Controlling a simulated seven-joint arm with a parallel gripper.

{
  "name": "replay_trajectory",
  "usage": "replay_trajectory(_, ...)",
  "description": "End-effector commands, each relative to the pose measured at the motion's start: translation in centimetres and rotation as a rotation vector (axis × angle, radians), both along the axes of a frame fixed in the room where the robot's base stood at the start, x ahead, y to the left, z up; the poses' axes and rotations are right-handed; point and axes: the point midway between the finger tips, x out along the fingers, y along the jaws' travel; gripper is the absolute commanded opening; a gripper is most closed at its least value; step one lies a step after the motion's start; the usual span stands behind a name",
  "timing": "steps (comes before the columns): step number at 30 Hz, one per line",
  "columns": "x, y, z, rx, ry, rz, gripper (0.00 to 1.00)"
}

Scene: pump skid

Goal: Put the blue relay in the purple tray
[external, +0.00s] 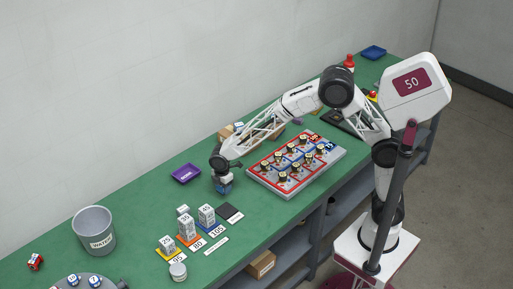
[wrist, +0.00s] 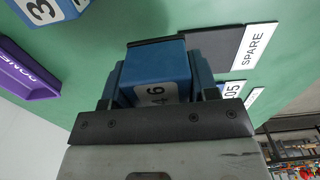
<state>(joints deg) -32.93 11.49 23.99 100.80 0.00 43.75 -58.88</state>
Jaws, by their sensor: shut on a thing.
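My gripper (external: 223,181) is shut on the blue relay (wrist: 158,72). The relay is a blue block with a white numbered label, seen between the fingers in the wrist view. In the external view the blue relay (external: 224,188) shows just under my gripper, over the green bench; its exact height is hard to tell. The purple tray (external: 186,173) lies on the bench to the left of and a little behind my gripper, apart from it. Part of the purple tray (wrist: 22,72) also shows at the left edge of the wrist view.
A black pad labelled SPARE (wrist: 222,48) lies beside the relay. Several numbered blocks (external: 187,230) stand on coloured pads nearer the camera. A grey board with red panels (external: 258,176) lies to the right. A grey bin (external: 94,231) stands at left.

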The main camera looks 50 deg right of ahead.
Motion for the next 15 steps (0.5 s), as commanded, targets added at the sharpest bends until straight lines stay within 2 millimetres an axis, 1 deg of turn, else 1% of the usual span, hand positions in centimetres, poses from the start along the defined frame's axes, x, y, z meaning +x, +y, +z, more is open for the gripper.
replay_trajectory(3, -1.3, -0.8, 0.2, 0.000, -0.001, 0.000, 0.22)
replay_trajectory(6, -2.2, -1.4, 0.3, 0.001, -0.001, 0.000, 0.22)
replay_trajectory(10, -3.0, -1.9, 0.3, 0.000, -0.001, 0.000, 0.22)
replay_trajectory(15, -3.5, -2.2, 0.4, 0.001, -0.001, 0.000, 0.22)
